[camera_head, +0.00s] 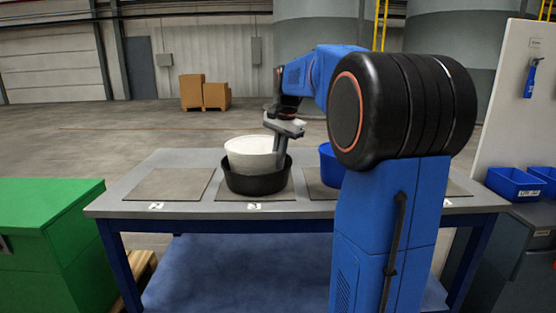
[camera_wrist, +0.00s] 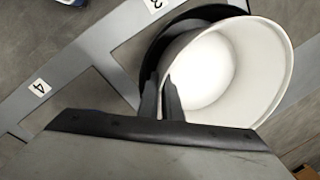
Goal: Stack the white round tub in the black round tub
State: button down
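The white round tub (camera_head: 250,152) shows above the black round tub (camera_head: 258,184) in the head view, its lower part hidden behind the black rim. In the wrist view the white tub (camera_wrist: 240,65) overlaps the black tub (camera_wrist: 152,58), whose rim shows only on the upper left, so the two look off-centre. I cannot tell whether the white tub rests on the bottom. My gripper (camera_head: 280,160) is at the right side of the white tub. In the wrist view its fingers (camera_wrist: 162,88) stand close together, one on each side of the white wall, pinching it.
The black tub stands on a dark mat (camera_head: 228,190) on the grey table (camera_head: 120,196). The mat to the left (camera_head: 171,184) is empty. A blue tub (camera_head: 329,166) stands to the right, partly behind my arm. A green cabinet (camera_head: 50,230) is at the left, blue bins (camera_head: 515,184) at the right.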

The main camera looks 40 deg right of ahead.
jog(key=shift+f, duration=0.6)
jog(key=c, duration=1.9)
grip_release()
jog(key=shift+c, duration=0.2)
jog(key=shift+r, duration=0.1)
notch_tip(320, 180, up, 13)
jog(key=s, duration=0.2)
jog(key=shift+d, duration=0.3)
jog(key=shift+s, duration=0.1)
jog(key=s+a+f+n+t, duration=0.1)
jog(key=s+a+f+n, duration=0.6)
jog(key=s+a+f, duration=0.3)
jog(key=s+a+f+n+t, duration=0.1)
jog(key=s+a+f+n, duration=0.6)
jog(key=s+f, duration=1.1)
jog(key=a, duration=0.4)
jog(key=shift+a+n+t+h, duration=0.3)
jog(key=shift+n, duration=0.1)
